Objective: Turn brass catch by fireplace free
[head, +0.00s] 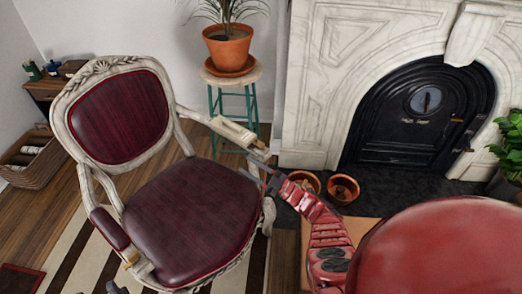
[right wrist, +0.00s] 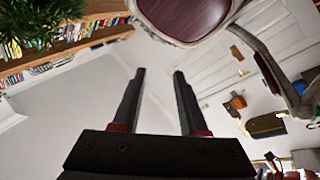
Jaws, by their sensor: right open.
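The black arched fireplace door (head: 400,135) is set in the marble fireplace at the right of the head view. Small brass-coloured pieces show at its right edge, an upper one (head: 457,119) and a lower one (head: 468,150). I cannot tell which is the catch, or how it is turned. My right gripper (head: 262,172) is open beside the chair's front arm, well left of the door. In the right wrist view its fingers (right wrist: 158,95) are apart with nothing between them. A small dark part at the head view's bottom edge may be my left gripper (head: 116,288).
A carved chair (head: 190,220) with dark red upholstery fills the left middle. A potted plant (head: 229,45) stands on a green-legged stool (head: 245,105). Two terracotta pots (head: 342,188) sit on the dark hearth before the door. A leafy plant (head: 510,145) is at the right edge.

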